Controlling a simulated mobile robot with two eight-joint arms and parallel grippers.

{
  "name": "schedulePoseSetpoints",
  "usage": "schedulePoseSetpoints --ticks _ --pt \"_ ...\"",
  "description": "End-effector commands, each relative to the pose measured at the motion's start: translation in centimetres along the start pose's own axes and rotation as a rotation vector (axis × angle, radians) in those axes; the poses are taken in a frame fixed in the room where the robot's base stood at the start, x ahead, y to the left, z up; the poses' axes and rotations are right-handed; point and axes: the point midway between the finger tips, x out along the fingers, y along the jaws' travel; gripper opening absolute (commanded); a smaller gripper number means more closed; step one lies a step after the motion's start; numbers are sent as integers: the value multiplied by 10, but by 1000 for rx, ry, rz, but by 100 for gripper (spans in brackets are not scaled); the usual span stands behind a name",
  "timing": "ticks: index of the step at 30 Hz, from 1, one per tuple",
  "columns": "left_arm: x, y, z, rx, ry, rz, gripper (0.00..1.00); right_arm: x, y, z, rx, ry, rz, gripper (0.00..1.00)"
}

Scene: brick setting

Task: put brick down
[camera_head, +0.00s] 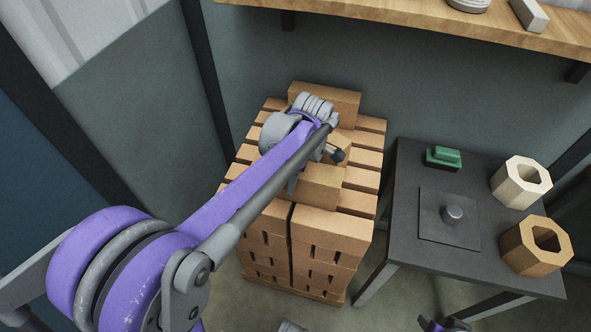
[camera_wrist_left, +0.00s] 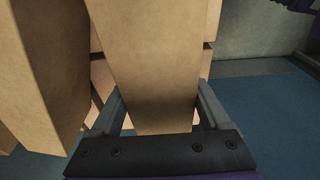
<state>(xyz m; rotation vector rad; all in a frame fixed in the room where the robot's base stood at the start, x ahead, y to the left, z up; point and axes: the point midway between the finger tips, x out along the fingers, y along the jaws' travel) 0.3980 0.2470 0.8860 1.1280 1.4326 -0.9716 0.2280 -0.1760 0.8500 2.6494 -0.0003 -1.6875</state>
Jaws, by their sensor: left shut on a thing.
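My left gripper (camera_head: 314,170) is over the top of the brick stack (camera_head: 330,235), with its arm reaching in from the left. In the left wrist view its two fingers (camera_wrist_left: 158,112) are shut on either side of a tan brick (camera_wrist_left: 155,60). In the head view this brick (camera_head: 320,190) seems to be the one at the gripper, partly hidden by the arm. Whether it touches the bricks below is hidden. A dark and purple part of mine (camera_head: 443,325), likely the right gripper, just shows at the bottom edge; its jaws are unclear.
Another brick (camera_head: 335,103) lies on top at the back of the stack. A dark table (camera_head: 400,230) on the right carries a green-topped tool (camera_head: 443,157), a plate with a knob (camera_head: 452,214) and two hollow octagonal blocks (camera_head: 521,182). A wooden shelf (camera_head: 400,22) runs above.

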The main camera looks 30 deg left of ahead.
Motion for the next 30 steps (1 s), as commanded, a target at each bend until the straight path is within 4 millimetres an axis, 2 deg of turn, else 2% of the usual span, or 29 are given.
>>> schedulePoseSetpoints --ticks 10,11,13,23,26,30 --pt "3 0 0 0 1 0 0 2 0 1 0 -1 0 50" --pt "3 1 0 0 0 0 85 1 0 1 0 -1 0 50" --pt "2 0 0 0 0 0 98 1 0 1 0 0 0 50" --pt "-3 0 0 0 0 0 100 -1 0 -1 0 1 0 50" --pt "-15 0 0 1 0 0 100 -2 0 -1 0 1 0 50" --pt "-43 0 0 1 0 0 100 -6 0 -4 0 2 0 50"
